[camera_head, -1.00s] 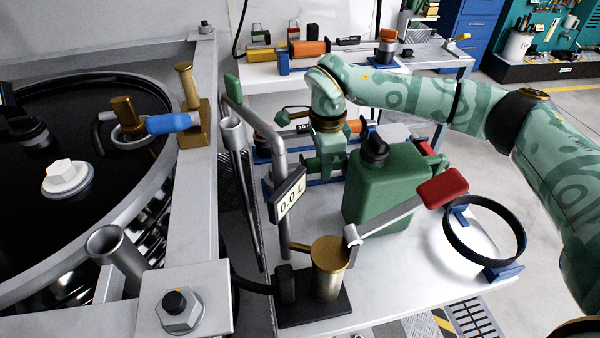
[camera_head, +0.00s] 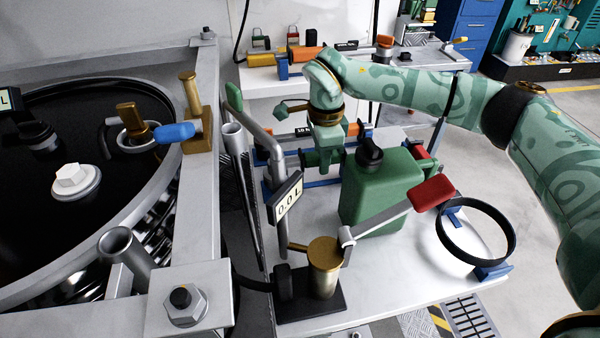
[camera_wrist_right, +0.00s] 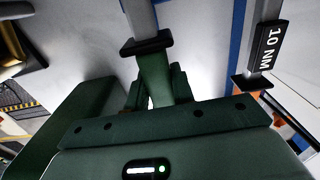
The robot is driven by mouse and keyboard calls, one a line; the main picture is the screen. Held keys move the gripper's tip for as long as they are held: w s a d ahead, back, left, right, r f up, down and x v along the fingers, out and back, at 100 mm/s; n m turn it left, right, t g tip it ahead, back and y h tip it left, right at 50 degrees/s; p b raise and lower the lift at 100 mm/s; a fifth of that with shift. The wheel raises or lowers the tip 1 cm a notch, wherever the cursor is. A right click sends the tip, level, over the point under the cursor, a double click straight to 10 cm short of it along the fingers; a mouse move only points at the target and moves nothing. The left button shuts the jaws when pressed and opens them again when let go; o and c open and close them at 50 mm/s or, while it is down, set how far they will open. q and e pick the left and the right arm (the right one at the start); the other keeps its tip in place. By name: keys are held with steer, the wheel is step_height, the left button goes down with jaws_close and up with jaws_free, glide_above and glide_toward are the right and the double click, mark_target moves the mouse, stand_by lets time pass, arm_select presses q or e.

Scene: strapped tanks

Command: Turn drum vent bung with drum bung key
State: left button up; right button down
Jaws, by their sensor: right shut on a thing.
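The drum's black lid (camera_head: 30,235) is at the left of the head view. A white hex-headed bung (camera_head: 72,180) sits in it; I cannot tell if it is the vent bung. My right gripper (camera_head: 325,158) points down at the bench behind the green can. It is shut on a green-handled tool (camera_head: 310,159) at the blue rack. In the right wrist view its green grip (camera_wrist_right: 153,75), black collar and grey shaft run up from the jaws. Its working end is hidden, so I cannot confirm it is the bung key. My left gripper is not in view.
A green can (camera_head: 382,195), a brass hand pump (camera_head: 324,265) with a red-gripped lever and a black ring (camera_head: 475,232) stand on the white bench. A torque tool marked 10 NM (camera_wrist_right: 268,45) lies beside the held tool. A blue-handled valve (camera_head: 172,132) is at the drum's rim.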

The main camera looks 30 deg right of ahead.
step_height(320, 180, up, 2)
steer(key=shift+r+p, duration=0.2)
steer(key=shift+p, duration=0.5)
steer(key=shift+r+p, duration=0.65)
steer(key=shift+r, duration=0.25)
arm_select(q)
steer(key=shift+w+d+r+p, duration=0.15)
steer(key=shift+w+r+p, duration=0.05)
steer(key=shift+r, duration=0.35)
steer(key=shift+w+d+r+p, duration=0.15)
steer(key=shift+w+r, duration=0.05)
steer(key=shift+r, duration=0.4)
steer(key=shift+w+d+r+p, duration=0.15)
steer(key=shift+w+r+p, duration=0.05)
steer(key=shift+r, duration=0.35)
arm_select(e)
steer(key=shift+r, duration=0.65)
